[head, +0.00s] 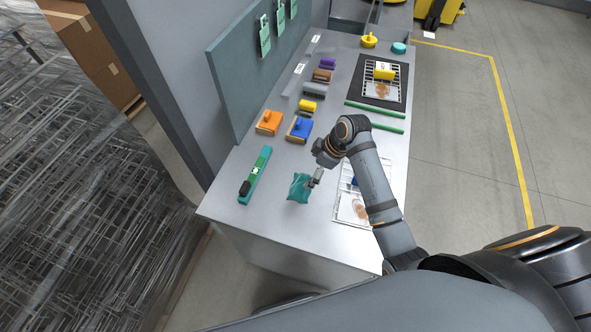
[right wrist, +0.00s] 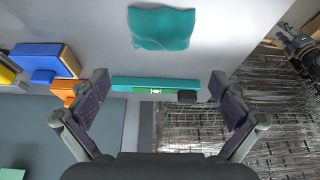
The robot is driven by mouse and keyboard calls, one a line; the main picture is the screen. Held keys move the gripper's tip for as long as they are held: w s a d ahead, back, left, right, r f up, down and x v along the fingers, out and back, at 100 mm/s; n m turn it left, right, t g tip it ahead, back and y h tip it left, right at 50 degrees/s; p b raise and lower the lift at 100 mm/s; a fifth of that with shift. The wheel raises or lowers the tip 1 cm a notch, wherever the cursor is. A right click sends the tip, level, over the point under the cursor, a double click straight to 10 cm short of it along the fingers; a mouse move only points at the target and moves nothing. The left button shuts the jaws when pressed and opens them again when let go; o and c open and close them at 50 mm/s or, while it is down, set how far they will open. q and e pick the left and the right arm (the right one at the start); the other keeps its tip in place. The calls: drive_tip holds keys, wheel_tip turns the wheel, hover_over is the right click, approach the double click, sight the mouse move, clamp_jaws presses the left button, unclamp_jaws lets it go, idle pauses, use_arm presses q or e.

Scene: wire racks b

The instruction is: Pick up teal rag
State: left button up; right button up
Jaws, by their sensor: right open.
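The teal rag (head: 299,188) lies crumpled on the grey table near its front left part. In the right wrist view the rag (right wrist: 162,28) is at the top centre, with a wavy surface. My right gripper (head: 314,180) is at the rag's right side in the head view and partly overlaps its edge. In the right wrist view its fingers (right wrist: 160,88) are spread wide with nothing between them; the rag lies beyond the fingertips. A small dark arm part at the upper right of that view may be my left gripper; its jaws are unclear.
A green level-like tool (head: 257,172) lies left of the rag. Orange (head: 269,121) and blue (head: 299,128) blocks stand behind. Green rods (head: 375,115) lie farther back. The table in front of the rag is clear.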

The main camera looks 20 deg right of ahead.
sight(302, 183)
drive_tip(key=f, duration=0.1)
drive_tip(key=a+f, duration=0.1)
drive_tip(key=f, duration=0.1)
drive_tip(key=shift+s+a+f+p, duration=0.1)
drive_tip(key=shift+a+f+p, duration=0.1)
drive_tip(key=shift+a+p, duration=0.15)
drive_tip(key=x, duration=0.2)
drive_tip(key=p, duration=0.1)
drive_tip(key=shift+w+d+f, duration=0.1)
drive_tip(key=shift+w+f, duration=0.2)
drive_tip(key=shift+f, duration=0.1)
drive_tip(key=x, duration=0.3)
drive_tip(key=shift+d+f, duration=0.1)
drive_tip(key=shift+f, duration=0.2)
drive_tip(key=c, duration=0.6)
use_arm(q)
drive_tip(key=s, duration=0.1)
drive_tip(key=s+r, duration=0.1)
drive_tip(key=s, duration=0.1)
drive_tip(key=shift+s+a+r, duration=0.1)
drive_tip(key=shift+s+r, duration=0.15)
drive_tip(key=shift+r, duration=0.15)
use_arm(e)
drive_tip(key=shift+s, duration=0.1)
drive_tip(key=c, duration=0.6)
